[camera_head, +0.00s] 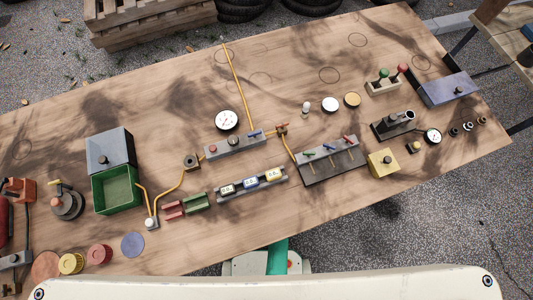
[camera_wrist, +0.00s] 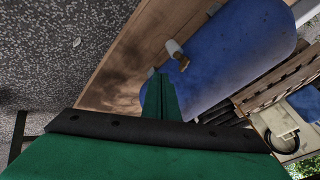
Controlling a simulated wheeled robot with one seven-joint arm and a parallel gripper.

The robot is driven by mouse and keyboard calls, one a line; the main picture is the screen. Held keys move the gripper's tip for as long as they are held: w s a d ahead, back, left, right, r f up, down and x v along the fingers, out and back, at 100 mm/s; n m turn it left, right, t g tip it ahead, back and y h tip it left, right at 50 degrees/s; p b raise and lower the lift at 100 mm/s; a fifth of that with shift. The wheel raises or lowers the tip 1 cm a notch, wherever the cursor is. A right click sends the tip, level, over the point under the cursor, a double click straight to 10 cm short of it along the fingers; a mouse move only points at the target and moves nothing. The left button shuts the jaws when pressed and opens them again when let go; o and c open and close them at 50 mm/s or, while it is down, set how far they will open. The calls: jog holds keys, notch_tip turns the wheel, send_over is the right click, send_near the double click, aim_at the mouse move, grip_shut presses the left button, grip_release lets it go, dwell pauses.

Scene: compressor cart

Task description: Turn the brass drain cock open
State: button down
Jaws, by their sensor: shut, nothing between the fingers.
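In the wrist view a small brass fitting (camera_wrist: 181,60) with a pale, rounded end sticks out at the left edge of a large blue rounded body (camera_wrist: 235,55); it looks like the drain cock. Whether it is open or closed cannot be told. My gripper (camera_wrist: 160,78) has green fingers pressed together, with nothing between them. The fingertips are just below the brass fitting in the picture, with a visible gap; the depth between them is unclear. I cannot make out the blue body or this fitting in the head view.
A wooden bench (camera_head: 330,210) fills the head view, holding gauges, a green bin (camera_head: 116,190), a valve block (camera_head: 330,160) and yellow piping (camera_head: 238,85). Wooden slats (camera_wrist: 272,85) and a pale part with a dark ring (camera_wrist: 284,135) are at right in the wrist view.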

jog(key=w+a+f, duration=0.3)
jog(key=w+f, duration=0.1)
jog(key=w, duration=0.2)
jog(key=shift+w+f, duration=0.15)
jog(key=shift+f, duration=0.1)
jog(key=shift+w+d, duration=0.1)
jog(key=shift+w, duration=0.05)
dwell(0.4)
